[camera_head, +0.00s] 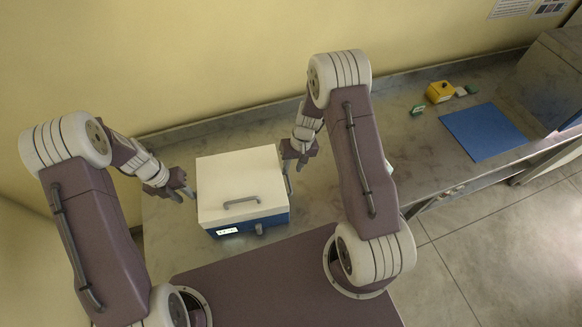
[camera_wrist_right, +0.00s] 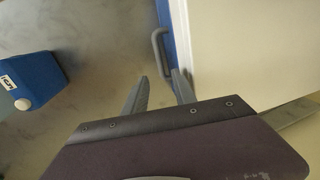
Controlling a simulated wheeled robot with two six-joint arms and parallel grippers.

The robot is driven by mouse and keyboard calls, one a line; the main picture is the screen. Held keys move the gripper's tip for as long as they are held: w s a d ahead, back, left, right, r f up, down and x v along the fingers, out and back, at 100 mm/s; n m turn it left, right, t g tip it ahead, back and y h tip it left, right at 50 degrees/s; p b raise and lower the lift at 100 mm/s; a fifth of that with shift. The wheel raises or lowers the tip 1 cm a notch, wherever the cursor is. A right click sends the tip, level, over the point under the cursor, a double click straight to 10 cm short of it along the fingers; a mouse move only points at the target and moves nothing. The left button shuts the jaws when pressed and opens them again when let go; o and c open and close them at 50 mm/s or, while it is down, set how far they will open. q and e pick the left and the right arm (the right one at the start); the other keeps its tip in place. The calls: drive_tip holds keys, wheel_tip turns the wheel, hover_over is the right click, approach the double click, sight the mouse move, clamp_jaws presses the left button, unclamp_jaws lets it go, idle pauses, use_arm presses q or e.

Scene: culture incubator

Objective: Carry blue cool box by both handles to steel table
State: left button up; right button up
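The blue cool box (camera_head: 218,217) has a white lid with a grey top handle and stands upright on the grey metal-looking worktop (camera_head: 163,238). My left gripper (camera_head: 187,196) is beside the box's left side, apparently open with nothing in it; the left handle is hard to make out. My right gripper (camera_head: 291,168) is at the box's right side. In the right wrist view the right gripper (camera_wrist_right: 159,76) is open, with a grey side handle (camera_wrist_right: 157,48) just beyond its fingertips, not clasped. The white lid (camera_wrist_right: 250,45) fills the right of that view.
Farther right are a blue mat (camera_head: 483,132), a yellow box (camera_head: 440,91) and small green items (camera_head: 417,110).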

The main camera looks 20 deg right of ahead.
wheel_tip(320, 180, up, 6)
drive_tip(key=d, duration=0.1)
drive_tip(key=shift+r, duration=0.2)
drive_tip(key=shift+s+d+f, duration=0.1)
drive_tip(key=shift+s, duration=0.1)
